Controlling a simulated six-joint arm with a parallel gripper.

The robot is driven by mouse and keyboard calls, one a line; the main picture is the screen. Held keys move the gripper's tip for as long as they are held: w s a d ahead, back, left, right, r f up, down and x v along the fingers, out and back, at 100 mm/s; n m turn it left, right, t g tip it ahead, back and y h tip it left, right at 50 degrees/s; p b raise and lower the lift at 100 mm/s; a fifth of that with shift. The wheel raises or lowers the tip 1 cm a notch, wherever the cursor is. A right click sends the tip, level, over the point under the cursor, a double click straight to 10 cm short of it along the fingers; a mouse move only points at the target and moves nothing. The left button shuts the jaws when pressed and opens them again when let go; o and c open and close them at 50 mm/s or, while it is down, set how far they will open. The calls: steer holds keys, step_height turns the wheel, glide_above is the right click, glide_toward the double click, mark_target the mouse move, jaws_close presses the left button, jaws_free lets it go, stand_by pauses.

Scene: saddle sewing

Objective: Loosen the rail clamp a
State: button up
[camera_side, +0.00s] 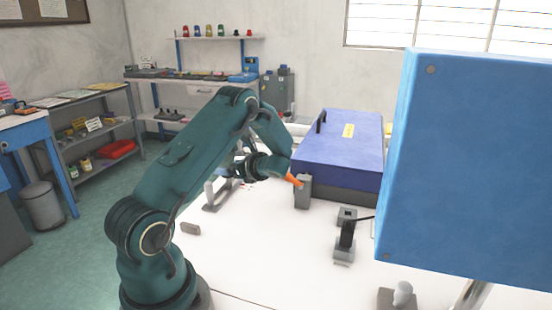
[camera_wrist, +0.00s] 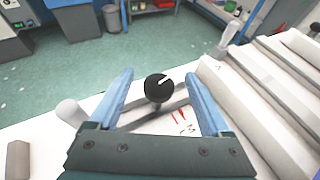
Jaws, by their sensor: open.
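A round black knob (camera_wrist: 157,88) with a white pointer line shows in the wrist view, on a grey rail-like part (camera_wrist: 150,118). It looks like the rail clamp's knob, but no label is readable. My gripper (camera_wrist: 160,76) is open, with one blue finger on each side of the knob in that view. The fingers do not visibly touch it, and I cannot tell the depth between them. In the side view my gripper (camera_side: 226,172) is above a grey bracket (camera_side: 214,196) on the white table. The knob cannot be made out there.
Red marks (camera_wrist: 181,119) lie on the white table beside the knob. A stepped pale block (camera_wrist: 262,110) fills the wrist view's right. In the side view, a blue-purple box (camera_side: 340,150) and grey post (camera_side: 303,192) stand right of my wrist; a large blue panel (camera_side: 470,170) blocks the right.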

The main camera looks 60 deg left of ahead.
steer(key=r, duration=0.3)
steer(key=shift+s+r, duration=0.1)
steer(key=shift+s, duration=0.1)
steer(key=s+r, duration=0.6)
steer(key=s, duration=0.5)
steer(key=shift+s+a+r, duration=0.15)
steer(key=shift+a+r, duration=0.05)
steer(key=shift+a, duration=0.05)
steer(key=shift+r, duration=2.35)
steer(key=w+d+m+t+y, duration=0.1)
steer(key=w+m+t+y, duration=0.35)
steer(key=w, duration=0.75)
steer(key=shift+n, duration=0.45)
steer(key=f, duration=1.6)
steer(key=shift+s+f, duration=0.25)
steer(key=shift+s, duration=0.15)
steer(key=shift+a+f, duration=0.2)
steer(key=shift+a, duration=0.2)
steer(key=shift+w+a, duration=0.15)
steer(key=shift+a, duration=2)
